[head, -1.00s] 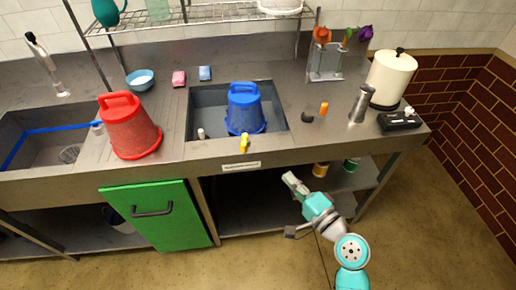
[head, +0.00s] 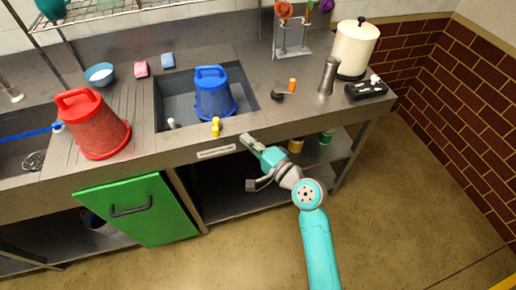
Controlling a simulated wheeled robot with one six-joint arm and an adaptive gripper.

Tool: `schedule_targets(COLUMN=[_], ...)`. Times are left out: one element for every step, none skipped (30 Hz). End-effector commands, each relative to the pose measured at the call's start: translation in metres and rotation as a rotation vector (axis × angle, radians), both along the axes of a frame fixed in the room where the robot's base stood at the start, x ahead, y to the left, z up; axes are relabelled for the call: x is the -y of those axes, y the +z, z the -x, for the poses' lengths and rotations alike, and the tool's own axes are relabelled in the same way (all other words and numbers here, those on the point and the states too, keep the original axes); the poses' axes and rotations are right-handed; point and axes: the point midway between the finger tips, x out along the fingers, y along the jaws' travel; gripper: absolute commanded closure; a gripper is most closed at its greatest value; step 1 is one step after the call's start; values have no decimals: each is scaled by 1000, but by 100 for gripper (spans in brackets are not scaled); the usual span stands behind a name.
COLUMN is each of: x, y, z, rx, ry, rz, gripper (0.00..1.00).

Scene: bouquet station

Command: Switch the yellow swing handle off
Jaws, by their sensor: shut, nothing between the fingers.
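The yellow swing handle (head: 216,127) is a small yellow lever at the front edge of the counter, in front of the sink with the blue bucket. It stands out above a white label strip on the counter's front face. My gripper (head: 246,138) is shut and empty. In the picture it is to the right of the handle and slightly lower, near the counter's front edge, with a visible gap between them. Its exact distance from the counter front is hard to tell.
A blue bucket (head: 214,94) stands in the sink (head: 175,92) behind the handle. A red bucket (head: 92,125) is on the counter to the left. A green cabinet door (head: 137,208) is below. A grey pepper-mill-like cylinder (head: 328,77) stands right. Floor in front is clear.

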Motion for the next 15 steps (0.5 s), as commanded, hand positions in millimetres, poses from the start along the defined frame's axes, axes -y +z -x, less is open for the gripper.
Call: schedule_targets(x=[-8,-12,-16,-20,-24,-31,-35,-39,-44,-47,-50,-53,-54,-56,-57], y=[1,1,0,1,0,-1,-1,0,0,0,0,0,0,0,0], z=[-8,-12,-17,-21,-24,-22,-22,-22,-22,-23,-23,-23,-23,-23,-23], rx=[2,1,1,1,1,-2,0,0,1,0,1,1,1,1,1], ry=[3,3,3,3,3,4,4,4,3,3,3,2,1,1,0], rz=[1,1,1,0,-1,1,1,1,1,1,1,1,1,1,1], gripper=[100,100,100,100,100,100,100,100,100,100,100,100,100,100,100])
